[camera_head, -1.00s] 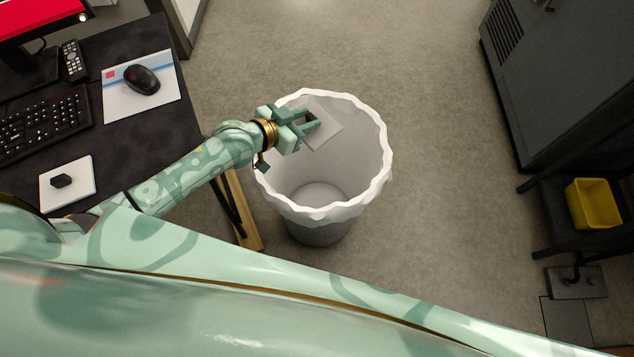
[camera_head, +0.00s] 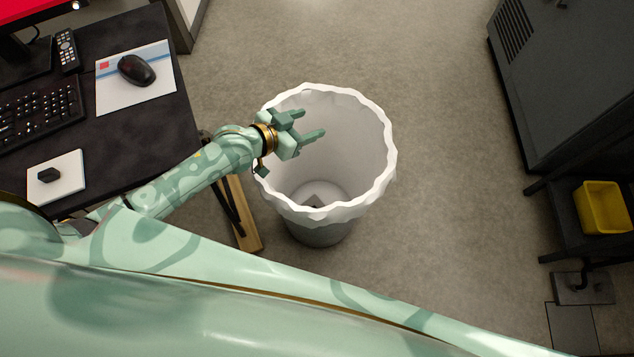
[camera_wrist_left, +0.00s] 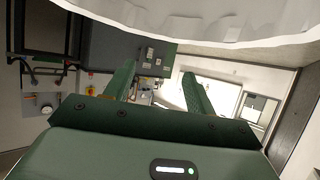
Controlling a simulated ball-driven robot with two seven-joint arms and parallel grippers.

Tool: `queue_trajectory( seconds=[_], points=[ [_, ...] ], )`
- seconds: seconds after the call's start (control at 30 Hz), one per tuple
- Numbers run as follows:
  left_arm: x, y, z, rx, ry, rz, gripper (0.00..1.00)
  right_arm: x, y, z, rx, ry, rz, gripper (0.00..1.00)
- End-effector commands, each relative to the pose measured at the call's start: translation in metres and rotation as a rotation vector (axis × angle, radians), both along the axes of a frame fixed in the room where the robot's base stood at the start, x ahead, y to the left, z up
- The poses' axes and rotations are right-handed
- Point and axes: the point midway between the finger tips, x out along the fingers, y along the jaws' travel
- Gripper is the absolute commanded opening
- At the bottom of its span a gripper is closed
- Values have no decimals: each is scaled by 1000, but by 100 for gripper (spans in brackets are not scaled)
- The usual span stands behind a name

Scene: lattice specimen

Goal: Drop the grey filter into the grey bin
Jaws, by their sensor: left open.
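The grey bin (camera_head: 318,235) stands on the floor with a white liner folded over its rim. My left gripper (camera_head: 311,122) is over the left part of the bin's mouth, open and empty. In the left wrist view its two fingers (camera_wrist_left: 160,82) are apart with nothing between them, and the white liner (camera_wrist_left: 200,18) crosses the top. The grey filter (camera_head: 317,199) appears as a small grey shape low inside the bin, partly hidden by the near rim. My right gripper is not in view.
A dark desk (camera_head: 130,170) with a keyboard (camera_head: 38,115), a mouse (camera_head: 136,70) and a remote (camera_head: 66,50) is at left. A dark cabinet (camera_head: 570,80) and a yellow container (camera_head: 603,207) are at right. The floor around the bin's right side is clear.

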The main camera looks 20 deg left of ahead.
Motion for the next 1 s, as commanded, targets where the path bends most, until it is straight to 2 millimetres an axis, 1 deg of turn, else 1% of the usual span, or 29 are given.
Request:
queue_trajectory(
  seconds=[0.17, 0.4, 0.5, 0.6, 0.7, 0.8, 1.0],
  points=[
    [-25, 16, 19, 4, -3, -1, 55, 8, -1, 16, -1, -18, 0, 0],
    [-76, 47, 49, 4, -1, -2, 55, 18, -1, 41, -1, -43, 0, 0],
    [-94, 58, 58, 4, -1, -2, 55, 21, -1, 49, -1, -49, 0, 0],
    [-108, 67, 65, 2, 0, -1, 55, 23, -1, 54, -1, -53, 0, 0],
    [-116, 72, 69, 2, -1, -1, 55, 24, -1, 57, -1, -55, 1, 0],
    [-120, 75, 70, -1, -1, 0, 55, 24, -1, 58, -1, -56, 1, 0],
    [-121, 76, 70, -1, -1, 0, 55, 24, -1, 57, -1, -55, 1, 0]
  ],
)
